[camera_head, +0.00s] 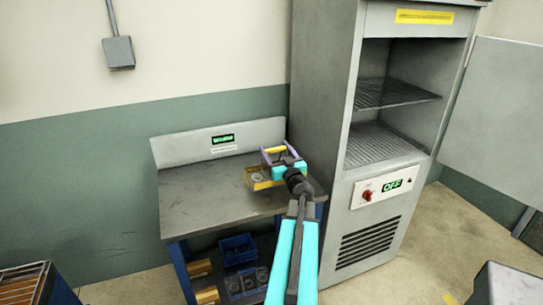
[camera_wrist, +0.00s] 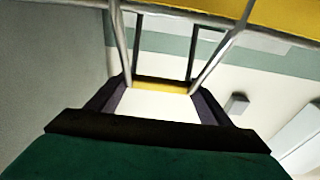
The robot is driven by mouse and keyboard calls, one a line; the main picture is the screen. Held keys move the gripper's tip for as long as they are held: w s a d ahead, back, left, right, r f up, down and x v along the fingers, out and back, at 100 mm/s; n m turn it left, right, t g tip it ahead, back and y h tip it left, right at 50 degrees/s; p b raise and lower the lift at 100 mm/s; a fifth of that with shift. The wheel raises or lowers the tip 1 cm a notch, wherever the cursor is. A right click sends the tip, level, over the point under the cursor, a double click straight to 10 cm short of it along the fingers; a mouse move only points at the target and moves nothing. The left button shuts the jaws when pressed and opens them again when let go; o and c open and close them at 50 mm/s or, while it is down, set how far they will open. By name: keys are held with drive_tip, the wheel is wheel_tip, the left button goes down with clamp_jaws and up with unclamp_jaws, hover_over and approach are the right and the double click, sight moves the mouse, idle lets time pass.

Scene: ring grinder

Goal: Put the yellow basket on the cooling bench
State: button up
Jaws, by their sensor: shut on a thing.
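The yellow basket (camera_head: 256,181) appears over the right part of the grey cooling bench (camera_head: 192,205), near the cabinet. Grey round items show inside it. I cannot tell whether its bottom touches the bench top. My gripper (camera_head: 277,151) is shut on the basket's handle, and my arm hides the basket's right side. In the wrist view, the handle bar (camera_wrist: 160,86) lies between the dark fingers of my gripper (camera_wrist: 158,100). Metal handle rods run up to the yellow basket body (camera_wrist: 285,14) at the top edge.
A tall grey cabinet (camera_head: 328,120) stands right of the bench, its door (camera_head: 495,110) open and its panel reading OFF (camera_head: 392,186). The bench top's left part is clear.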

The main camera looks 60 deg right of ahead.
drive_tip(key=shift+w+d, duration=0.1)
drive_tip(key=shift+w, duration=0.25)
drive_tip(key=shift+w+d, duration=0.1)
drive_tip(key=shift+w, duration=0.65)
drive_tip(key=shift+s+f+p, duration=0.15)
drive_tip(key=shift+f+p, duration=0.25)
drive_tip(key=shift+f, duration=1.55)
drive_tip(key=o, duration=1.7)
